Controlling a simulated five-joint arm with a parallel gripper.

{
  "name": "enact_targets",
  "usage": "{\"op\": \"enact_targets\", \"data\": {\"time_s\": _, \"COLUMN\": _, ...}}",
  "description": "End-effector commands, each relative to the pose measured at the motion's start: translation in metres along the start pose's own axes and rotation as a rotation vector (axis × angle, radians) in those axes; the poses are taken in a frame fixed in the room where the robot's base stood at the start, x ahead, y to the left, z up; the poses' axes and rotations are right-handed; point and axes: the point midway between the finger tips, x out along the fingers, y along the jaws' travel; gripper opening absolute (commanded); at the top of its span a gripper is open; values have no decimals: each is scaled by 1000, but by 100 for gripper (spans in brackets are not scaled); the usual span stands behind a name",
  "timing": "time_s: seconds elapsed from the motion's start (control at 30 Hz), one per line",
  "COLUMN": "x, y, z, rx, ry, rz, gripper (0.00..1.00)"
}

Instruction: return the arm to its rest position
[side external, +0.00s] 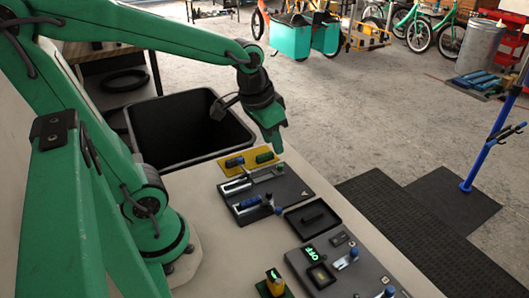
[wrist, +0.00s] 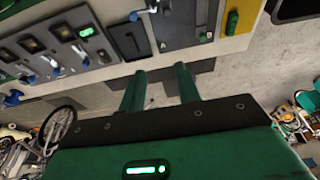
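My green arm reaches across the top of the side view, with my gripper (side external: 277,147) pointing down above the far end of the bench (side external: 215,225). The gripper is near the bench's edge and looks clear of the surface. In the wrist view, my gripper (wrist: 160,72) has its two green fingers apart, with nothing between them. No marker of a rest position shows.
A black bin (side external: 175,155) stands behind the bench, close to my arm. The bench carries a yellow plate (side external: 233,169), a lever panel (side external: 291,188), a black tray (side external: 332,229) and a control box (side external: 320,275). Open floor (side external: 345,140) lies beyond.

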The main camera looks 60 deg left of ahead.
Motion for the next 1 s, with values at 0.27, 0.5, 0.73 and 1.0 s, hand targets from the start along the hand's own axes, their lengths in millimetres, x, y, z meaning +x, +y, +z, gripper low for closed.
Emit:
{"op": "enact_targets", "data": {"time_s": 0.27, "x": -36, "y": 8, "z": 26, "rx": 0, "ry": 114, "rz": 5, "gripper": 33}}
{"op": "enact_targets", "data": {"time_s": 0.5, "x": -52, "y": 12, "z": 45, "rx": -2, "ry": 180, "rz": 11, "gripper": 33}}
{"op": "enact_targets", "data": {"time_s": 0.73, "x": -56, "y": 13, "z": 50, "rx": -3, "ry": 198, "rz": 14, "gripper": 33}}
{"op": "enact_targets", "data": {"time_s": 1.0, "x": -56, "y": 13, "z": 50, "rx": -3, "ry": 198, "rz": 14, "gripper": 33}}
